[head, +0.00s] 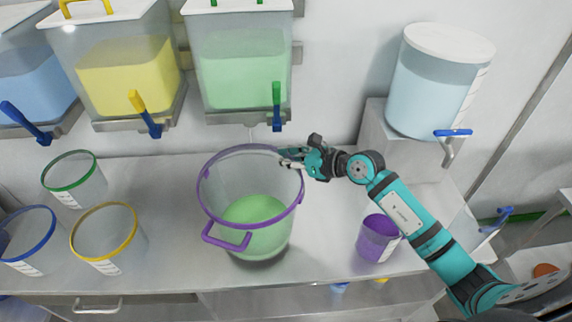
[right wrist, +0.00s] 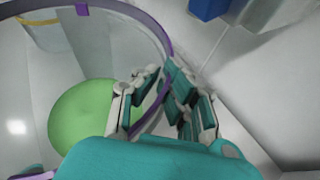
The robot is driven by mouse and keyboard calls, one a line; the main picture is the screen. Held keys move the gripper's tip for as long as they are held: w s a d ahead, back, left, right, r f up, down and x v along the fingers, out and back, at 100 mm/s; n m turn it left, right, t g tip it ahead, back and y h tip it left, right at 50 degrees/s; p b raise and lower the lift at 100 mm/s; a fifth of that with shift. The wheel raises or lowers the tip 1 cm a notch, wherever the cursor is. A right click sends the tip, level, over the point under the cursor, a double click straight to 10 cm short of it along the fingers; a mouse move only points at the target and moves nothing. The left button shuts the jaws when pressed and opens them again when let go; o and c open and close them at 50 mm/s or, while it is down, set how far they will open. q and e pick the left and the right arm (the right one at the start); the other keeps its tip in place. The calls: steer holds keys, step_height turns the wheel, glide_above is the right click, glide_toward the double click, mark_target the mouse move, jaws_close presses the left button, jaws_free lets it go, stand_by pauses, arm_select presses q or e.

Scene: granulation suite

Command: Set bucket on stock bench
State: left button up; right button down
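The bucket (head: 250,215) is clear, with a purple rim and a purple side handle, and holds green liquid. It stands upright, apparently on the steel bench (head: 180,180), below the green tank. In the right wrist view its green contents (right wrist: 85,120) show at left. My right gripper (head: 291,159) is at the back right of the bucket's rim. In the right wrist view its fingers (right wrist: 160,90) sit on both sides of the purple rim, close together, and look shut on it. My left gripper is not in view. Nothing in view is clearly marked as the stock bench.
Green (head: 75,180), yellow (head: 108,235) and blue (head: 28,238) rimmed buckets stand at left. A purple cup (head: 378,238) stands at right under my right arm. Tanks with taps hang above, including the green one (head: 240,65). A pale blue tank (head: 435,85) stands on a block at right.

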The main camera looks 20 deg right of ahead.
mark_target(283, 167)
steer(key=shift+f+p, duration=0.3)
steer(key=shift+f, duration=1.1)
steer(key=shift+f, duration=0.2)
steer(key=c, duration=1.5)
jaws_free()
steer(key=shift+s, duration=0.1)
